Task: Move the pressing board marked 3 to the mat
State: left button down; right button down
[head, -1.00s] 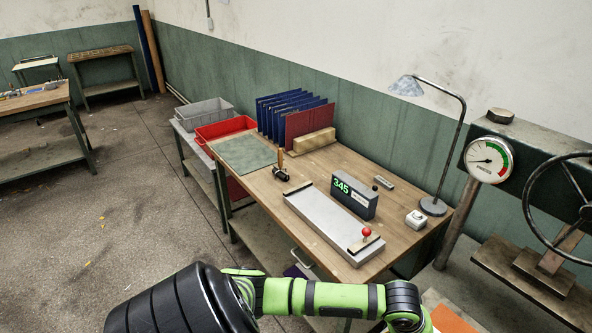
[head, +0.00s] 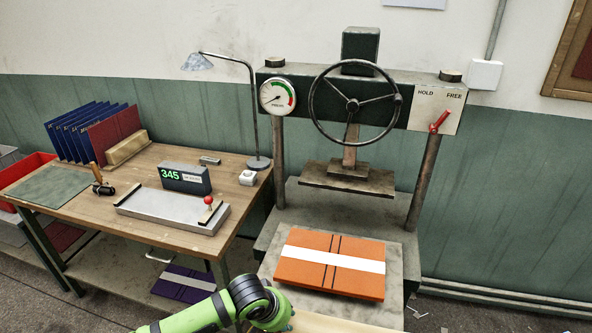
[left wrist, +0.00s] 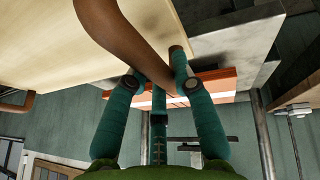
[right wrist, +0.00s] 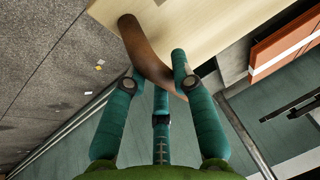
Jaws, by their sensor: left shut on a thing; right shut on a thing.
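A pale wooden board (head: 345,323) shows only its edge at the bottom of the head view; no number on it is visible. It shows large in the left wrist view (left wrist: 60,50) and the right wrist view (right wrist: 205,25). My left gripper (left wrist: 155,72) is shut on a curved brown strap handle (left wrist: 135,45) of this board. My right gripper (right wrist: 160,70) is shut on another brown handle (right wrist: 138,42) of it. The green mat (head: 50,187) lies flat at the left end of the workbench, with bare surface showing.
A press (head: 350,92) with a handwheel stands right of the workbench (head: 100,222). An orange board with a white stripe (head: 305,265) lies on its bed. The bench holds a steel tray (head: 165,208), a display box (head: 186,178), a roller (head: 101,184) and a lamp (head: 250,110).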

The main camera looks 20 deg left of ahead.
aim_at(52, 186)
jog(key=k+j, duration=0.1)
jog(key=j, duration=1.8)
jog(key=k+j, duration=0.15)
jog(key=j, duration=4.2)
jog(key=i+j, duration=0.75)
